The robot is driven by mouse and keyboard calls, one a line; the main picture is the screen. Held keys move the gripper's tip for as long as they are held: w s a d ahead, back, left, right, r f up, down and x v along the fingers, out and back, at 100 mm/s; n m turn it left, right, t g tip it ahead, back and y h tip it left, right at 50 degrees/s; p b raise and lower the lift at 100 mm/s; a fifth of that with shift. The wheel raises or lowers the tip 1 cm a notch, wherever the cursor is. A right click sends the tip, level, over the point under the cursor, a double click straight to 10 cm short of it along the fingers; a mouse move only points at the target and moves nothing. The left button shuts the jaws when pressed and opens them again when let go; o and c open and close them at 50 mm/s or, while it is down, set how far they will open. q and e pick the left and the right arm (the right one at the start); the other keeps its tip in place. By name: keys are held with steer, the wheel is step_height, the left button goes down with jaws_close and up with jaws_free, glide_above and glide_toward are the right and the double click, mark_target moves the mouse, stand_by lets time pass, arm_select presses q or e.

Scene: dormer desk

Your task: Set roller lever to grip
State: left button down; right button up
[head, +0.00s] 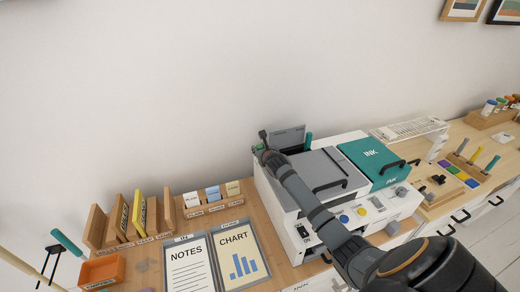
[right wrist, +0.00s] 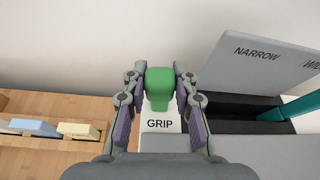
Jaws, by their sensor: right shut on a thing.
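The white and grey printer (head: 345,148) stands on the wooden desk in the head view. In the right wrist view the green lever knob (right wrist: 159,88) is between the two fingers of my right gripper (right wrist: 158,78), which is shut on it. The GRIP label (right wrist: 160,124) is on a white surface just below the knob in that view. In the head view my right gripper (head: 263,146) is at the printer's back left corner, small and partly hidden by my arm. The lever's stem is hidden. My left gripper is not in view.
A grey tray marked NARROW (right wrist: 262,55) rises close to the right of the gripper, with a teal handle (right wrist: 290,109) beside it. Wooden card holders (head: 215,200) and the NOTES board (head: 187,264) lie left of the printer. The wall is behind.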

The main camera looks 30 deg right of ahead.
jaws_close()
steer(key=shift+d+r+y+p, duration=0.2)
steer(key=shift+r+y+p, duration=0.1)
steer(key=shift+p, duration=0.5)
steer(key=shift+s+d+f+m, duration=0.1)
steer(key=shift+d+f+m, duration=0.15)
steer(key=shift+m, duration=0.35)
steer(key=o, duration=0.9)
jaws_free()
steer(key=shift+f, duration=0.1)
